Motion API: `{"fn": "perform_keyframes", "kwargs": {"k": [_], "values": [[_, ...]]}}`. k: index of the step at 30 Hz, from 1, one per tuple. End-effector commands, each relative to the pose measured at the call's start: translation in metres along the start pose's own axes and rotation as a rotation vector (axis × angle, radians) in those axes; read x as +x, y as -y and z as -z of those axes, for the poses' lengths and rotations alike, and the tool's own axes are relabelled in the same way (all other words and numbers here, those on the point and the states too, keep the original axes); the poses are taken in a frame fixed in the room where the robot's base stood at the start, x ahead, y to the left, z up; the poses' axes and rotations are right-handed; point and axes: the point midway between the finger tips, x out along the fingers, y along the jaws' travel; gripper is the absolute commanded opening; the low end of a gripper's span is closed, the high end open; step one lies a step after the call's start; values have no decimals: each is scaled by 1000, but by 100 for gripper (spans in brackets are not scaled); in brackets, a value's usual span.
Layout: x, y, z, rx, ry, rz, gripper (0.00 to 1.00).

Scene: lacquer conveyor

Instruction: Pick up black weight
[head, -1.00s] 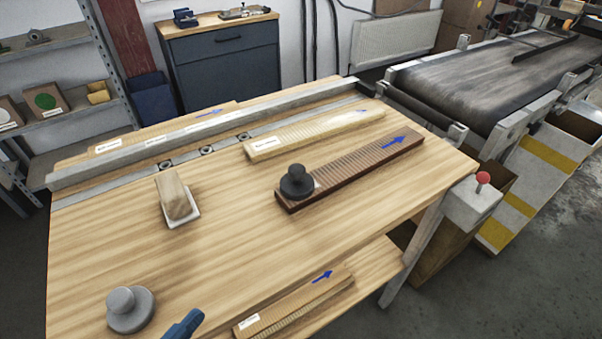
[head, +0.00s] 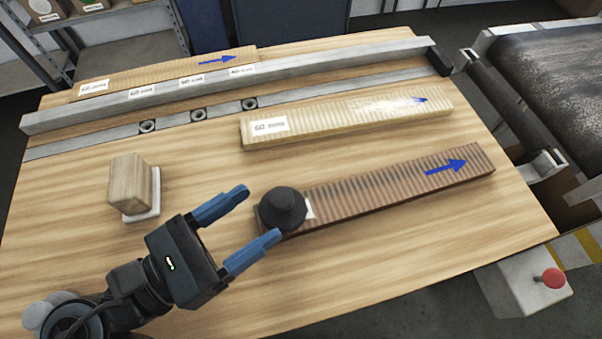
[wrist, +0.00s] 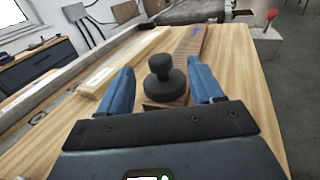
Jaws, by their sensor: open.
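The black weight (head: 283,209) is a round disc with a knob on top. It sits upright on the left end of the dark brown ribbed board (head: 390,186), which bears a blue arrow. My gripper (head: 256,214) is open, its two blue fingers pointing at the weight from the lower left. In the wrist view the weight (wrist: 165,82) shows between and just beyond the open fingers (wrist: 165,92), with a gap on both sides. I cannot tell whether the fingertips are level with it.
A pale ribbed board (head: 345,121) lies behind the brown one. A wooden block (head: 130,184) stands on a white base at left. A metal rail (head: 290,83) runs along the back. A red button (head: 553,278) is at the right.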

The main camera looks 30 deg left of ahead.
Motion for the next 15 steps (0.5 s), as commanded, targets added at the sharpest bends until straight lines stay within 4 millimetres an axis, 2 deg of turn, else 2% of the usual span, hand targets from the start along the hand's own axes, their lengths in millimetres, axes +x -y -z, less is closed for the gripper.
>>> {"fn": "perform_keyframes", "kwargs": {"k": [10, 15], "values": [[35, 0, 0, -1, -1, 2, 66], [60, 0, 1, -1, 0, 1, 66]]}}
